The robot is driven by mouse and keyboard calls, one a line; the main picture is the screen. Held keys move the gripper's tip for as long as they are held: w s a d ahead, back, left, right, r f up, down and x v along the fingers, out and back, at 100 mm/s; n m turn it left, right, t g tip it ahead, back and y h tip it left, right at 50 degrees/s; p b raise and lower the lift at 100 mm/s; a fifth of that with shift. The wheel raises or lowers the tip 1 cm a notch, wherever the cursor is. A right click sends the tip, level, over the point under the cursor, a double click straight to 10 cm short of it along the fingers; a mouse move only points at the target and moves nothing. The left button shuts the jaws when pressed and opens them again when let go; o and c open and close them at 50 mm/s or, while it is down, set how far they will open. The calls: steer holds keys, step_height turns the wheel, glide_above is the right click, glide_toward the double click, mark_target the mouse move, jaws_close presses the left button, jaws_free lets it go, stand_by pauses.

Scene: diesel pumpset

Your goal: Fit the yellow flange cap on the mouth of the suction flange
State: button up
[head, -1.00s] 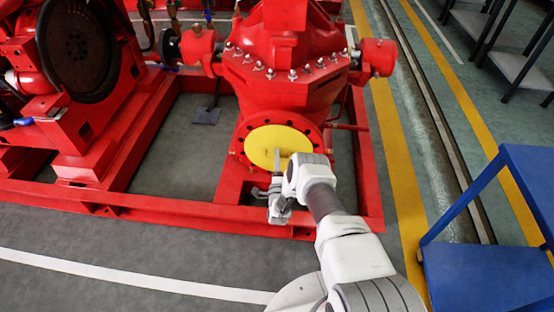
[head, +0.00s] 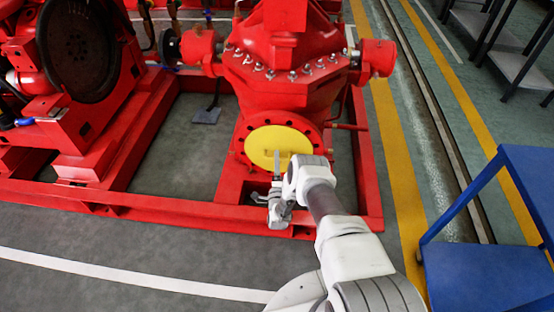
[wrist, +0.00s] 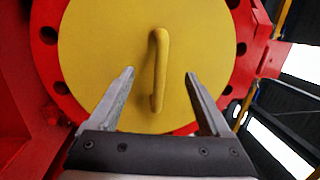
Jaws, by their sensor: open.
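The yellow flange cap (head: 272,147) is a round disc lying over the mouth of the red suction flange (head: 238,150) on the pump's front. The flange's bolt holes show around it. In the wrist view the cap (wrist: 95,50) fills the middle, with a raised yellow handle (wrist: 158,70) upright on its face. The flange rim (wrist: 48,60) shows around it. My gripper (wrist: 160,74) is open, with one finger on each side of the handle in the picture and not closed on it. In the head view my gripper (head: 277,170) is just in front of the cap's lower part. The flange mouth is hidden.
The red pump body (head: 290,70) stands above the flange. A red base frame (head: 150,212) runs below and to the left. A blue cart (head: 490,270) stands at the right. The grey floor in front is clear.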

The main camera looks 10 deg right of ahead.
steer(key=shift+p+v, duration=1)
steer(key=shift+v, duration=1.9)
steer(key=shift+s, duration=0.15)
